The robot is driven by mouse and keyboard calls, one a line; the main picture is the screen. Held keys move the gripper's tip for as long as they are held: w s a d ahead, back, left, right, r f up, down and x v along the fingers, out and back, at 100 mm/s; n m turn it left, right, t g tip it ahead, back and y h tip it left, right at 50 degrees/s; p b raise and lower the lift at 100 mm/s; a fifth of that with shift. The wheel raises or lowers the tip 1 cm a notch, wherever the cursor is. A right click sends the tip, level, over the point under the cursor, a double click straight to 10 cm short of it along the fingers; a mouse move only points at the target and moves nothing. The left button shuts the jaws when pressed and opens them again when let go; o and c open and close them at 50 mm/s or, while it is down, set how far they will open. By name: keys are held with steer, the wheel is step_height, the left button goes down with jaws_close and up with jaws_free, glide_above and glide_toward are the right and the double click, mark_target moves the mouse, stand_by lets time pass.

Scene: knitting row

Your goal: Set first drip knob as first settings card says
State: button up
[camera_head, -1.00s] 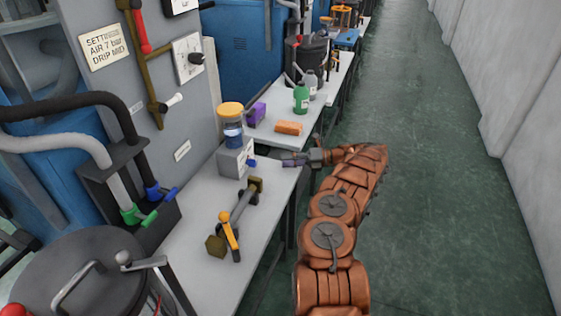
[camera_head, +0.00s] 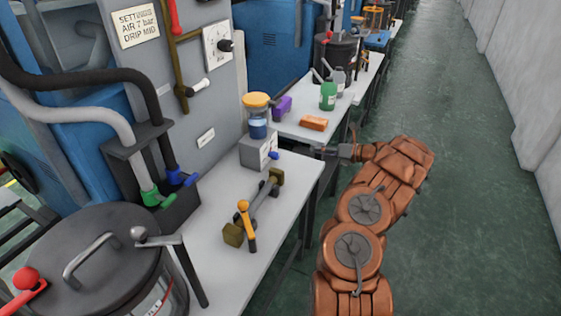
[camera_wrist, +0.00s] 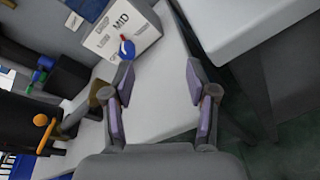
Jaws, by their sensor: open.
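The settings card (camera_head: 136,26) on the grey panel reads AIR 7 bar, DRIP MID. The drip unit is a grey box (camera_head: 250,148) on the near table, topped by a blue reservoir with a yellow cap (camera_head: 257,100). Its blue drip knob (camera_head: 273,155) is on the side facing my gripper. In the wrist view the box shows a MID label (camera_wrist: 121,18), and the knob (camera_wrist: 127,50) has a red mark at its upper end. My gripper (camera_wrist: 160,66) is open and empty, apart from the knob, which lies ahead of the left finger. It also shows in the head view (camera_head: 318,151).
A yellow-handled valve (camera_head: 246,222) lies on the near table (camera_head: 215,267). An orange block (camera_head: 313,123), a purple item (camera_head: 282,106) and a green bottle (camera_head: 328,95) stand on the farther table. The floor aisle (camera_head: 455,180) at right is clear.

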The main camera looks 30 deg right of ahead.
mark_target(278, 155)
steer(key=shift+s+a+n+h+b, duration=0.1)
steer(key=shift+n+h+b, duration=0.4)
steer(key=shift+a+n+h+b, duration=0.6)
steer(key=shift+n+b, duration=0.2)
steer(key=shift+n, duration=0.1)
steer(key=a+n+b, duration=0.1)
steer(key=a+n, duration=0.1)
steer(key=a, duration=0.1)
steer(key=a+r+n+h+b, duration=0.1)
steer(key=a+n+b, duration=0.1)
steer(key=a+n, duration=0.1)
steer(key=a+n+b, duration=0.1)
steer(key=a+n, duration=0.1)
steer(key=a, duration=0.1)
steer(key=shift+s+a+r+n, duration=0.1)
steer(key=shift+a+r+n, duration=0.1)
steer(key=shift+n, duration=0.1)
steer(key=b+x, duration=0.1)
steer(key=x, duration=0.5)
steer(key=shift+f, duration=0.15)
steer(key=shift+x, duration=0.85)
steer(key=shift+d, duration=0.1)
jaws_close()
steer(key=shift+r, duration=0.2)
